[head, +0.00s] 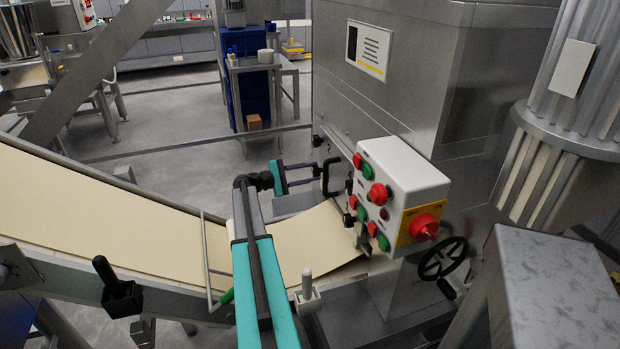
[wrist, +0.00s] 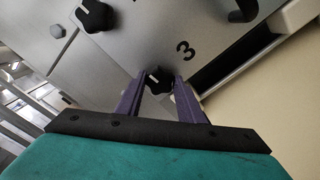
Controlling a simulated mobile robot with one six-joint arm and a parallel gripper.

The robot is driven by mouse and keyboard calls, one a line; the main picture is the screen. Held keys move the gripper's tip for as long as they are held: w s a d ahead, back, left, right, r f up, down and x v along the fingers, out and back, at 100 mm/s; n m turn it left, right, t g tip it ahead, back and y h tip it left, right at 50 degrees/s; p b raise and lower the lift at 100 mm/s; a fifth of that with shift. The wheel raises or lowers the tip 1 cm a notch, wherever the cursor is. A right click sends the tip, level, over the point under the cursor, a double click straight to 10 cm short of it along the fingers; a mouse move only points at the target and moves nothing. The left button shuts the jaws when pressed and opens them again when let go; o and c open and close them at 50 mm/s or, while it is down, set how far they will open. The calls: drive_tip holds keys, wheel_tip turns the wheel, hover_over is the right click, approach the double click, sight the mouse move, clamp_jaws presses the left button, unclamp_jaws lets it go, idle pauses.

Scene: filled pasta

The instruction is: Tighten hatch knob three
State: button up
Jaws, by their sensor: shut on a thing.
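Hatch knob three (wrist: 158,77) is a black lobed knob with a pale pointer line, beside a printed "3" on the grey metal hatch (wrist: 130,50). My gripper (wrist: 160,88) has its two purple fingers on either side of this knob and is shut on it. In the head view my gripper (head: 318,171) reaches the steel machine's side, near a black handle (head: 331,178). The knob cannot be made out there. Another black knob (wrist: 95,15) with a pale line sits at the upper left in the wrist view, apart from my fingers.
A white control box (head: 400,180) with red and green buttons stands right of my gripper. A black handwheel (head: 443,258) is below it. A cream conveyor belt (head: 110,210) runs below my arm.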

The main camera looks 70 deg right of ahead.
idle(0.4)
drive_tip(key=o, duration=1)
drive_tip(key=shift+o, duration=0.2)
drive_tip(key=shift+a, duration=0.1)
drive_tip(key=b+v, duration=0.2)
drive_tip(key=v, duration=1.1)
drive_tip(key=shift+w+a, duration=0.2)
drive_tip(key=shift+w, duration=0.1)
drive_tip(key=shift+r, duration=0.1)
